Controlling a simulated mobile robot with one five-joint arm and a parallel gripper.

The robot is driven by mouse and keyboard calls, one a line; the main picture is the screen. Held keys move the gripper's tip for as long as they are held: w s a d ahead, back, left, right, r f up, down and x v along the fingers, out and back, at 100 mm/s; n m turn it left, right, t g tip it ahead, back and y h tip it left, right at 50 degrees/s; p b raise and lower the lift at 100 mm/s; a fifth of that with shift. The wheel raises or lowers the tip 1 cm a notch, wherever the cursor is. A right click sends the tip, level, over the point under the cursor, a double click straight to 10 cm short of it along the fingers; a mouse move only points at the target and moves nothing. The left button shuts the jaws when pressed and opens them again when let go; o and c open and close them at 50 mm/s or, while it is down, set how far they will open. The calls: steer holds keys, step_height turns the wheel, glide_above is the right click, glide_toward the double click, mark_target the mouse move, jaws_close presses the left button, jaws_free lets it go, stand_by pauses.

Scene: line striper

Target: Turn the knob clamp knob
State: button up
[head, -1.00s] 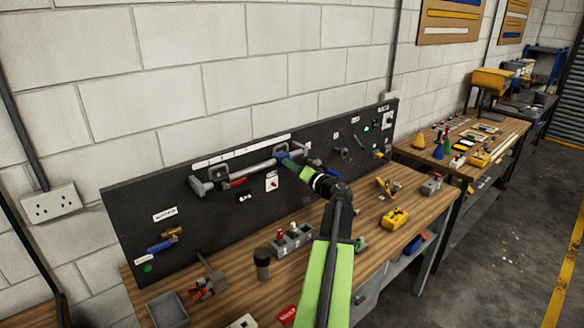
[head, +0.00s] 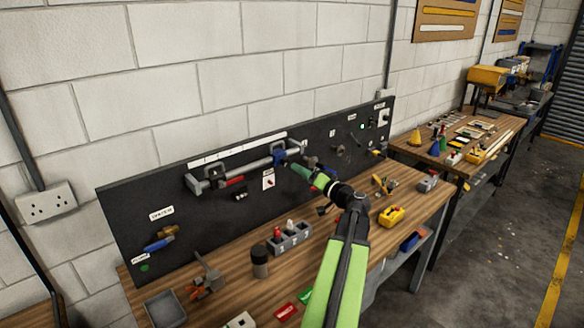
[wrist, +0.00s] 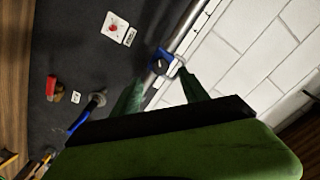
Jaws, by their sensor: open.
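The blue knob clamp (head: 278,157) sits on the grey rail along the dark panel. In the wrist view, its blue body (wrist: 152,57) carries a dark round knob (wrist: 160,66). My gripper (head: 301,171) is just right of and below the clamp in the head view. Its two green fingers are spread apart and empty in the wrist view (wrist: 162,90). The knob shows between and beyond the fingertips, with no visible contact. The gap in depth is hard to tell.
The wooden bench (head: 345,222) below holds a grey block with small knobs (head: 290,239), a dark cylinder (head: 260,261) and a yellow box (head: 391,216). A red-marked switch plate (wrist: 115,28) and a red-handled fitting (wrist: 54,89) are on the panel.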

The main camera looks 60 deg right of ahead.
steer(key=v, duration=0.9)
steer(key=shift+s, duration=0.25)
steer(key=shift+w, duration=0.1)
steer(key=w+a+f+n+g+y+b, duration=0.1)
steer(key=w+a+f+n+g+y, duration=0.15)
steer(key=w+a+f, duration=0.5)
steer(key=w+a+f+n+g+y, duration=0.2)
steer(key=w+a+f+y, duration=0.15)
steer(key=w+a, duration=0.75)
steer(key=w+a+f+n+g+y+b, duration=0.1)
steer(key=w+a+f+n+g+y, duration=0.15)
steer(key=w+a+f+y, duration=0.6)
steer(key=a+f+n+g+h, duration=0.2)
steer(key=a+g+h, duration=0.1)
steer(key=a, duration=0.9)
steer(key=s+a+f+n+g+h+b, duration=0.1)
steer(key=a+f+n+g+h, duration=0.1)
steer(key=a, duration=1)
steer(key=a+f+n+g+h, duration=0.1)
steer(key=a+f+g+h, duration=0.2)
steer(key=a, duration=0.9)
steer(key=shift+s+f+n+g+h+b, duration=0.3)
steer(key=shift+f+n+g+h+b, duration=0.15)
steer(key=shift+g, duration=0.55)
